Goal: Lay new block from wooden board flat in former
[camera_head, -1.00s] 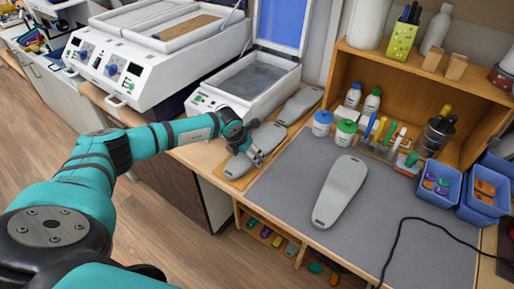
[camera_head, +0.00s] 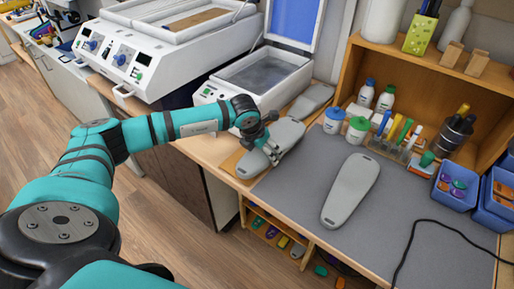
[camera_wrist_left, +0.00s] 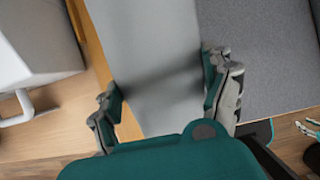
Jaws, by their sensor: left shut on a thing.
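My left gripper (camera_head: 271,151) is shut on a grey insole-shaped block (camera_head: 289,133) at the wooden board (camera_head: 230,164). In the left wrist view its two fingers (camera_wrist_left: 165,90) lie on either side of the grey block (camera_wrist_left: 150,45). I cannot tell whether the block is lifted. A second grey block (camera_head: 313,99) lies farther back, near the former. The former (camera_head: 238,95) is a white box with a grey bed (camera_head: 262,70); its lid with a blue inside (camera_head: 292,20) stands open.
Another grey block (camera_head: 350,190) lies on the grey mat (camera_head: 300,195). A white machine (camera_head: 160,60) stands left of the former. A wooden shelf (camera_head: 400,75), bottles, pens and blue bins (camera_head: 455,190) stand right. A black cable crosses the mat's right side.

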